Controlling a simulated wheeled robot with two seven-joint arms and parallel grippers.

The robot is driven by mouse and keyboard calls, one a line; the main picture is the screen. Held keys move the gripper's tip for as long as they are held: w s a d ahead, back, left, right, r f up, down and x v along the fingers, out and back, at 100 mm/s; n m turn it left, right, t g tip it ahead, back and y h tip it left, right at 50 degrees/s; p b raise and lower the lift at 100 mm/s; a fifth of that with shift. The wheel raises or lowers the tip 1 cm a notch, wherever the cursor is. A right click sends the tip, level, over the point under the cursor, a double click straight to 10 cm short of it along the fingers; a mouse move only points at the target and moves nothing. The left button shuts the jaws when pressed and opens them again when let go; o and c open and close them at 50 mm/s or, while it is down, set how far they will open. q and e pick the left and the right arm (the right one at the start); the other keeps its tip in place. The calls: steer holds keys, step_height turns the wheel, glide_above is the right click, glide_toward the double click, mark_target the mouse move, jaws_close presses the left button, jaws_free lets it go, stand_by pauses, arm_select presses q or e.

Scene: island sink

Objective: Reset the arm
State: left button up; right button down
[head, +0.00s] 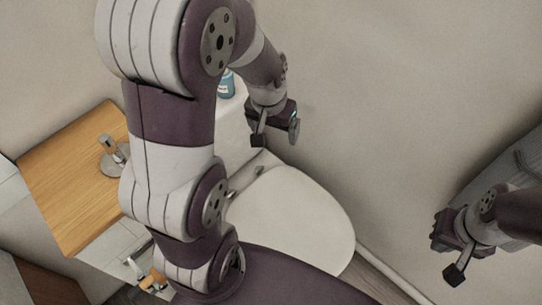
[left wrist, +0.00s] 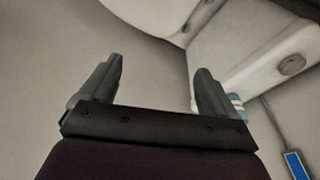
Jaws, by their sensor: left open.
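My left arm (head: 160,170) reaches up through the head view and bends over to the right. My left gripper (head: 277,136) hangs beside the toilet tank, near the back wall. In the left wrist view the same gripper (left wrist: 158,70) has its two fingers wide apart, with nothing between them. My right gripper (head: 452,258) is at the lower right of the head view, apart from other objects. Its fingertips are seen at an angle, and I cannot tell their spacing.
A white toilet (head: 295,218) stands below my left gripper. A blue bottle (head: 226,86) stands on the tank (head: 234,128). A wooden counter (head: 75,185) with a metal tap (head: 113,152) is at left. The wall area between my grippers is clear.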

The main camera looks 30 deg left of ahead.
arm_select(q)
steer(key=s+d+f+m, duration=0.1)
steer(key=s+d, duration=0.2)
steer(key=s, duration=0.5)
steer(key=shift+d+f+g, duration=0.3)
steer(key=shift+d+g, duration=0.05)
steer(key=shift+g, duration=0.05)
arm_select(e)
steer(key=shift+a, duration=0.25)
arm_select(q)
step_height(320, 180, up, 4)
steer(key=p, duration=0.4)
steer(key=shift+s+r, duration=0.1)
arm_select(e)
step_height(320, 180, up, 4)
steer(key=shift+r, duration=0.15)
